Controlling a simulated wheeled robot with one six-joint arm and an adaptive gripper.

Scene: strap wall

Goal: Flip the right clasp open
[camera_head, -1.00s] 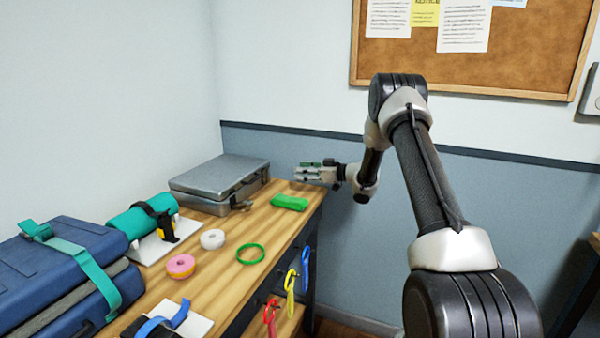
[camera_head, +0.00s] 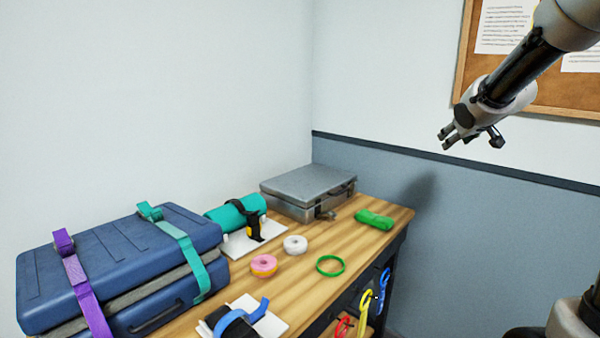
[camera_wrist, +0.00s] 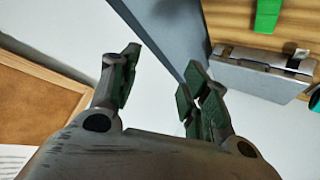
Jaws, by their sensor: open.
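The silver case (camera_head: 300,189) lies shut at the far end of the wooden bench, its front facing right. In the head view, a small clasp (camera_head: 328,214) sticks out low at the near end of its front. The farther part of the front is too small to read clearly. My gripper (camera_head: 446,139) is open and empty, high in the air right of the case and apart from it. In the wrist view, my gripper's fingers (camera_wrist: 163,65) are spread, with the case (camera_wrist: 258,78) at the upper right and a metal clasp (camera_wrist: 298,58) on its edge.
A green folded strap (camera_head: 374,219) lies beside the case. A green ring (camera_head: 330,265), tape rolls (camera_head: 295,245), a teal roll (camera_head: 225,218) and a blue strapped suitcase (camera_head: 125,245) share the bench (camera_head: 300,290). Coloured loops (camera_head: 365,302) hang at its front. A corkboard (camera_head: 560,95) is behind my arm.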

